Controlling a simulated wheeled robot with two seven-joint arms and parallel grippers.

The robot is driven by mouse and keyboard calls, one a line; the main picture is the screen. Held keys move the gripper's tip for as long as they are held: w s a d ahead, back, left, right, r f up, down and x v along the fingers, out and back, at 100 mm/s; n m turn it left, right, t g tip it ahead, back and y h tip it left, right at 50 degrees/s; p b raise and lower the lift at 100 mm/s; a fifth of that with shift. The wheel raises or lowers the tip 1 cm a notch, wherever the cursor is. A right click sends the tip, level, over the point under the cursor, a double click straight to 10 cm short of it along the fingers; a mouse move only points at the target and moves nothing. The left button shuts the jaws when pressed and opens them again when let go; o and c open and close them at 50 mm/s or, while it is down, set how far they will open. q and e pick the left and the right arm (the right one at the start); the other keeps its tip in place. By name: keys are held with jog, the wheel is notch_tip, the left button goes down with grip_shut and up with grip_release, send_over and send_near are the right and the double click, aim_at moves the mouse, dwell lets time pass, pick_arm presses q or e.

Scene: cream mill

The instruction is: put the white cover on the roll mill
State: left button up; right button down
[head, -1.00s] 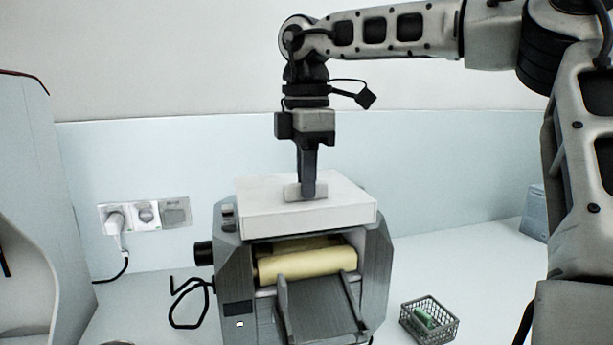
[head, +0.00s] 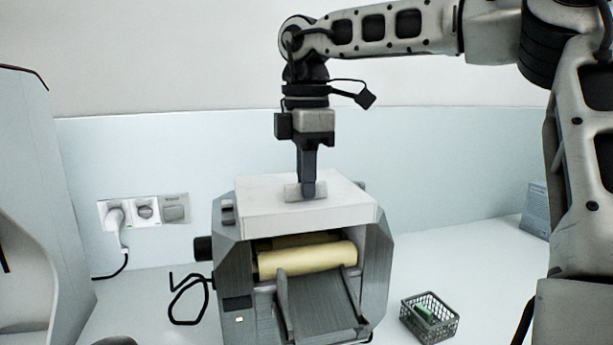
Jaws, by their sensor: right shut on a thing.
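The roll mill (head: 236,268) is a grey machine with cream-yellow rollers (head: 305,260) and a sloping grey chute at its front. The white cover (head: 310,218) is a flat box-like lid at the top of the mill, over the rollers and between the side plates. Whether it is fully seated I cannot tell. My right gripper (head: 308,190) points straight down and is shut on the small handle (head: 292,192) on top of the cover. My left gripper is not in view.
A small grey wire basket (head: 443,329) with a green item stands right of the mill. A wall socket (head: 145,212) with a plug and black cable is at the left. A grey-white housing stands at the far left. The counter right of the mill is mostly clear.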

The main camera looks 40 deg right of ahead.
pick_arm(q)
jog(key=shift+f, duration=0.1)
pick_arm(e)
jog(key=shift+f, duration=0.1)
dwell(0.5)
jog(key=c, duration=1.4)
grip_release()
jog(key=shift+c, duration=0.2)
jog(key=shift+r, duration=0.2)
pick_arm(q)
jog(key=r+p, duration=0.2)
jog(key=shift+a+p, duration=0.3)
jog(key=shift+p, duration=0.1)
pick_arm(e)
notch_tip(320, 180, up, 16)
jog(key=shift+f, duration=0.25)
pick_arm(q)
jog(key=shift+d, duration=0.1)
